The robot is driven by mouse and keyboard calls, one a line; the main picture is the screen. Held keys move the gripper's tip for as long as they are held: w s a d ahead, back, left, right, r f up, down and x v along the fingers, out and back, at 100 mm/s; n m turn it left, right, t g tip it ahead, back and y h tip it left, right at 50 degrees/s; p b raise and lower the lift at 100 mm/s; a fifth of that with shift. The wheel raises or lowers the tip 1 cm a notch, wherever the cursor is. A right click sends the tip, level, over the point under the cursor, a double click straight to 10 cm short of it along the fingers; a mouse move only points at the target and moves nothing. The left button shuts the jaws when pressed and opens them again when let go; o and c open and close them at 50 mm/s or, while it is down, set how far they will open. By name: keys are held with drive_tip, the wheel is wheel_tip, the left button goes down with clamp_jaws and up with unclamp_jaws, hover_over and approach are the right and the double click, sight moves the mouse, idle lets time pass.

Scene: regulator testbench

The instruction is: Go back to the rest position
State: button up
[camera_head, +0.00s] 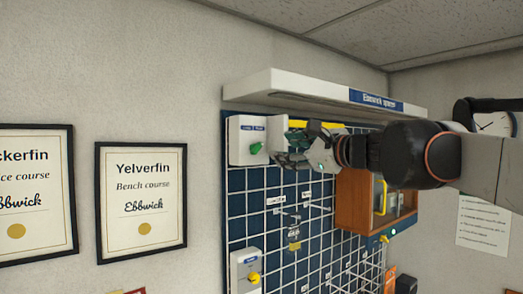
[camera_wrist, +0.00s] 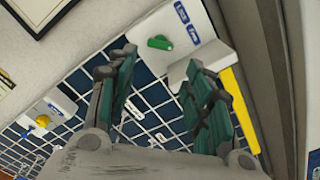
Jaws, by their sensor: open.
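My gripper (camera_head: 288,150) is open, with nothing seen between its fingers. It is raised in front of the upper part of the blue grid panel (camera_head: 237,206), close to the right of a white box (camera_head: 240,147) with a green knob (camera_head: 256,149). In the wrist view my gripper (camera_wrist: 162,72) has its two green-padded fingers spread apart. The green knob (camera_wrist: 160,43) on the white box (camera_wrist: 145,25) shows beyond the gap between them. I cannot tell how far the fingertips are from the box. My arm reaches in from the right and hides part of the panel.
A white shelf (camera_head: 300,87) juts out just above my gripper. A wooden cabinet (camera_head: 353,200) is below my arm. A lower white box (camera_head: 240,271) has a yellow knob (camera_head: 254,278). A padlock (camera_head: 294,246) hangs on the grid. A clock (camera_head: 492,122) is behind my arm.

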drive_tip(key=shift+s+f, duration=0.1)
idle(0.4)
drive_tip(key=s+f+n+g+h+b, duration=0.15)
drive_tip(key=s+f+n+b, duration=0.35)
drive_tip(key=f, duration=0.9)
drive_tip(key=s+a+f+n+g+h+b, duration=0.1)
drive_tip(key=s+f+n+g+b, duration=0.15)
drive_tip(key=s+f+b, duration=0.75)
drive_tip(key=f+n+g+h+b, duration=0.1)
drive_tip(key=f+n+b, duration=0.25)
drive_tip(key=f, duration=1.45)
drive_tip(key=s+d+f+n+g+h+b, duration=0.1)
drive_tip(key=s+d+f+n+h+b, duration=0.1)
drive_tip(key=f, duration=1)
drive_tip(key=s+d+f+n+g+h+b, duration=0.1)
drive_tip(key=s+d+f+n+b, duration=0.3)
drive_tip(key=f, duration=0.9)
drive_tip(key=s+d+f+n+g+h+b, duration=0.1)
drive_tip(key=s+d+f+n+h+b, duration=0.2)
drive_tip(key=s+f+b, duration=0.5)
wheel_tip(320, 180, down, 5)
drive_tip(key=shift+s+d+r+b, duration=0.25)
drive_tip(key=shift+d+b, duration=0.15)
drive_tip(key=shift+b, duration=0.75)
drive_tip(key=shift+h, duration=0.25)
drive_tip(key=shift+c, duration=0.3)
